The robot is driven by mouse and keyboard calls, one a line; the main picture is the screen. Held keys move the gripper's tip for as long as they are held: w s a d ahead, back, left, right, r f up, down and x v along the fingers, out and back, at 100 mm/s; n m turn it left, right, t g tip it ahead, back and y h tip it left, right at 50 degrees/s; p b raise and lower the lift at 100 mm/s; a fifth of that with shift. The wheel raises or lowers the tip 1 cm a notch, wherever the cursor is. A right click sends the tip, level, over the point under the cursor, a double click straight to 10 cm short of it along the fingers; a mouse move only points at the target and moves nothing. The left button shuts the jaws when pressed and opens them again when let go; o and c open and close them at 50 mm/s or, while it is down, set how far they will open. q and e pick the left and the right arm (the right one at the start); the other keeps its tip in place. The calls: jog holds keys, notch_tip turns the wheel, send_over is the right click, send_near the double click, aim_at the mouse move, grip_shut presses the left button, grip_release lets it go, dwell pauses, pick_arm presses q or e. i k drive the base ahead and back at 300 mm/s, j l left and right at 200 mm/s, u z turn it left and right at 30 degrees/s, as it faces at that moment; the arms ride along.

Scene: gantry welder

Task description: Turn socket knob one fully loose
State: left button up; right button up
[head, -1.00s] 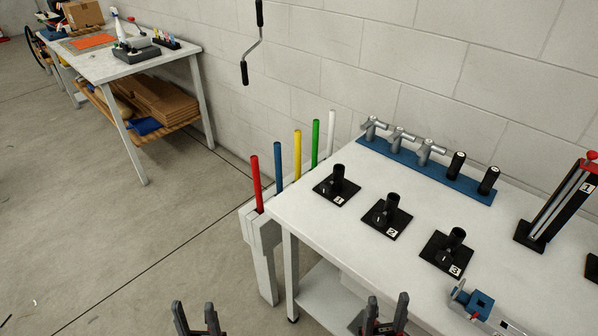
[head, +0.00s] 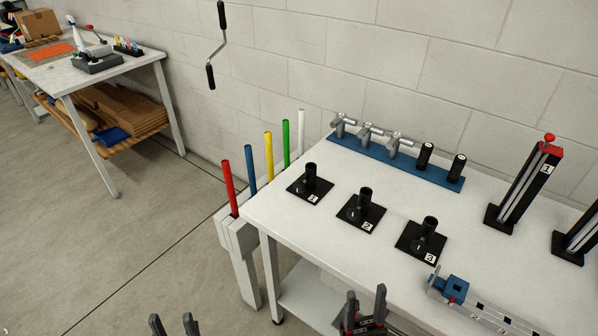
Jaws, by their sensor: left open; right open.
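Socket one (head: 311,182), a black upright tube on a square base labelled 1, stands at the left of the white table. A small knob seems to show low on its front side, but it is too small to tell how it is turned. Socket two (head: 362,207) and socket three (head: 424,238) stand in a diagonal row to its right. My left gripper (head: 174,324) is open and empty at the bottom edge, left of the table. My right gripper (head: 365,303) is open and empty at the table's front edge, below the sockets and apart from them.
A blue rack (head: 388,161) with metal tees and black cylinders lies along the wall. Coloured rods (head: 228,188) stand in a holder at the table's left end. A blue clamp fixture (head: 452,290) and a tower labelled 1 (head: 524,186) are at right. The white tabletop (head: 340,240) is partly clear.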

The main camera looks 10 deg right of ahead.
aim_at(298, 186)
jog(key=z, duration=0.2)
jog(key=j+z, duration=0.7)
jog(key=k+j+z, duration=0.1)
jog(key=z, duration=0.2)
jog(key=k+j+z, duration=0.1)
jog(key=j, duration=0.35)
jog(key=k+j, duration=0.1)
jog(key=j, duration=0.35)
jog(key=k+j+z, duration=0.15)
jog(key=j, duration=0.25)
jog(key=k+j, duration=0.1)
jog(key=j, duration=0.35)
jog(key=i, duration=0.25)
